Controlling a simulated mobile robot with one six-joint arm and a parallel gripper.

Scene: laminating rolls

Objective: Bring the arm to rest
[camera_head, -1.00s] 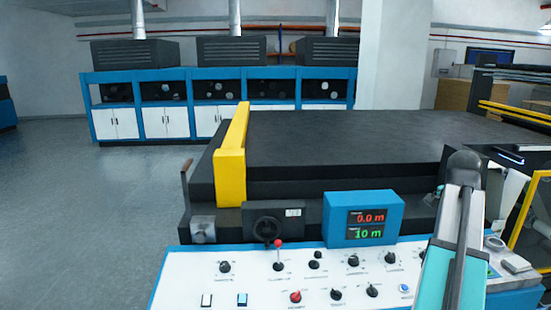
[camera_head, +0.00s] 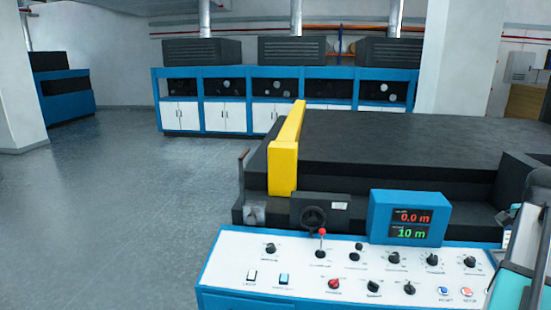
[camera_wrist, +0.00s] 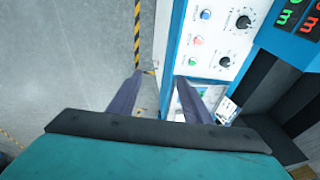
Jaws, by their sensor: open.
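My gripper (camera_wrist: 160,88) shows in the wrist view with its two dark fingers apart and nothing between them. It is over the edge between the grey floor and the control panel. In the head view my arm stands at the far right edge, and the gripper itself is not visible there. The white control panel (camera_head: 312,262) with knobs and buttons is left of the arm; it also shows in the wrist view (camera_wrist: 222,75). The blue display box (camera_head: 378,205) reads 0.0 m in red and 10 m in green.
Behind the panel is the laminator's black bed (camera_head: 400,150) with a yellow guard (camera_head: 284,165). Blue cabinets (camera_head: 235,88) line the back. The grey floor (camera_head: 120,220) at left is clear.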

